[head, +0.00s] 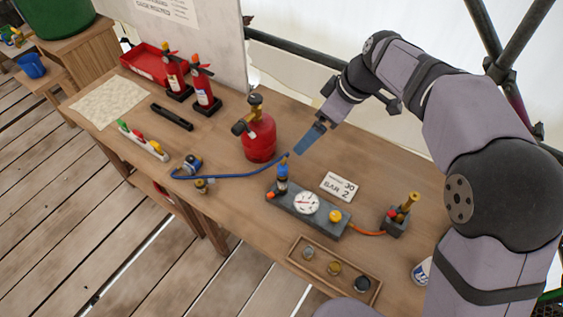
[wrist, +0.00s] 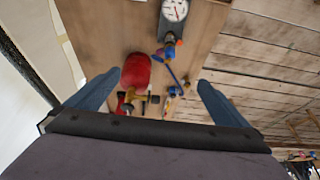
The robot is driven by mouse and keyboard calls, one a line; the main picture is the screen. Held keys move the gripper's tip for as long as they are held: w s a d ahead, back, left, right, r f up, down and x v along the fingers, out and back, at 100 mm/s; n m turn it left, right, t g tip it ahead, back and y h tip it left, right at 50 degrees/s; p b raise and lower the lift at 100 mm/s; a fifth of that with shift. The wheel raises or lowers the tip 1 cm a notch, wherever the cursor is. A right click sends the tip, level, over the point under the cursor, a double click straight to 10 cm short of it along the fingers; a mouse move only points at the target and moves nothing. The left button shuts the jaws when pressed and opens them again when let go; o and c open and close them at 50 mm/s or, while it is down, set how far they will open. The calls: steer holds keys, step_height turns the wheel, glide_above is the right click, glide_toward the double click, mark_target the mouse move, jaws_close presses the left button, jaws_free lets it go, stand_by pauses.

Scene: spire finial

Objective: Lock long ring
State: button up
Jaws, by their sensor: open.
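No part is plainly marked as the long ring, and I cannot tell which one it is. An upright fitting with a blue collar (head: 283,175) stands at the left end of the grey gauge block (head: 322,224). The blue hose (head: 235,176) runs from near this fitting to a small blue-and-metal part (head: 192,164) on the table. My gripper (head: 305,143) is open and empty in the air, above and right of the fitting. In the wrist view its blue fingers (wrist: 159,80) are spread, with the red cylinder (wrist: 135,72) and the fitting (wrist: 168,45) visible beyond them.
A red gas cylinder (head: 260,140) stands left of my gripper. A white card (head: 339,186) and a brass-topped part (head: 400,212) on an orange hose lie right. A wooden tray (head: 318,285) holds small round parts in front. Fire extinguishers (head: 204,90) stand at the back left.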

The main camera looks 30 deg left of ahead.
stand_by(0.3)
steer(key=s+d+f+m+h, duration=0.2)
steer(key=s+d+f+m, duration=0.1)
steer(key=d+f+m, duration=0.35)
steer(key=s+d+f+m+h, duration=0.2)
steer(key=s+d+f+m, duration=0.25)
steer(key=d+f, duration=0.2)
steer(key=s+d+f+m, duration=0.1)
steer(key=s+d, duration=0.2)
steer(key=d, duration=0.3)
steer(key=s+d+m+g+h+b, duration=0.1)
steer(key=s+d+m, duration=0.15)
steer(key=d, duration=0.45)
steer(key=s+d+f+m, duration=0.1)
steer(key=s+d, duration=0.3)
steer(key=d, duration=0.2)
steer(key=shift+w+d+r+m+t+b, duration=0.15)
steer(key=shift+w+d+r+m, duration=0.25)
steer(key=shift+d, duration=0.4)
steer(key=shift+w+d+r+m+t+b, duration=0.15)
steer(key=shift+w+d+r+m, duration=0.25)
steer(key=shift+d, duration=0.4)
steer(key=shift+w+d+r+m+t+b, duration=0.1)
steer(key=shift+w+d+r+m+t, duration=0.15)
steer(key=shift+d+m, duration=0.4)
steer(key=shift+d, duration=0.15)
